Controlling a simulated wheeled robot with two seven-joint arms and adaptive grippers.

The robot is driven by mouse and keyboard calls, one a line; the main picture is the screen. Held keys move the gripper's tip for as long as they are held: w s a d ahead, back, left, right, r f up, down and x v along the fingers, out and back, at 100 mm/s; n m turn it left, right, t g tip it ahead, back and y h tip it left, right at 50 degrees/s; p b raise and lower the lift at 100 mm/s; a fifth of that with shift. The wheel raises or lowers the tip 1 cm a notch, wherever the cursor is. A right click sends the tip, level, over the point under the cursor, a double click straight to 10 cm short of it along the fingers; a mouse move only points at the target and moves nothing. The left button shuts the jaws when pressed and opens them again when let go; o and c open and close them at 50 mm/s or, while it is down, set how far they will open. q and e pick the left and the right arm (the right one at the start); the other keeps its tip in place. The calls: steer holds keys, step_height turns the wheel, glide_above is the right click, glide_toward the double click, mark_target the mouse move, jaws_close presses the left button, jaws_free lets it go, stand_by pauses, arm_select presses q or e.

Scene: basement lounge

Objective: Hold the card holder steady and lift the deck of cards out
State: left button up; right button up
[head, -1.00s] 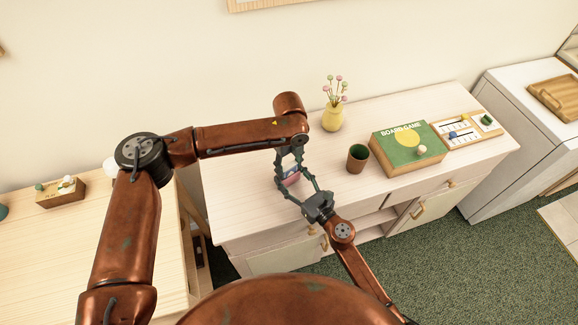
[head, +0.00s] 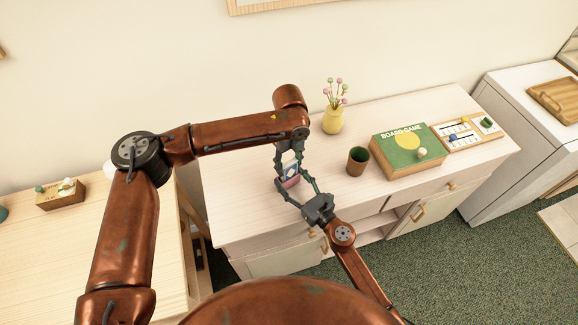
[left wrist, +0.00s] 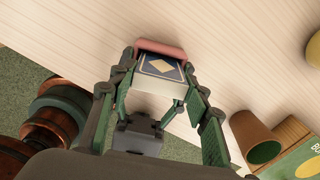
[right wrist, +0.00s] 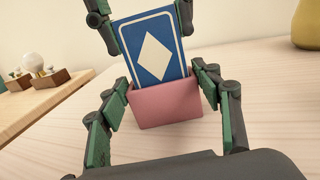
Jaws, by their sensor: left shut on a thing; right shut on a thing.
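The deck of cards (right wrist: 150,50) is blue with a white diamond and stands upright, its upper part well above the rim of the pink card holder (right wrist: 167,106). Its lower end is hidden inside the holder. In the head view the deck (head: 289,170) and holder (head: 291,183) are small between my grippers. My left gripper (head: 288,164) reaches down from above and is shut on the deck's sides. My right gripper (head: 294,188) is shut on the holder's sides from the front. The left wrist view shows the deck's top (left wrist: 161,68) and the holder (left wrist: 160,47).
On the pale cabinet top (head: 240,205), a brown cup (head: 357,161), a yellow vase (head: 333,120) and a green board game box (head: 408,150) stand to the right. A wooden table (head: 90,235) is at left. The cabinet top left of the holder is clear.

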arm_select(q)
steer(key=shift+r, duration=3.9)
arm_select(e)
steer(key=o, duration=1.2)
steer(key=v, duration=1.2)
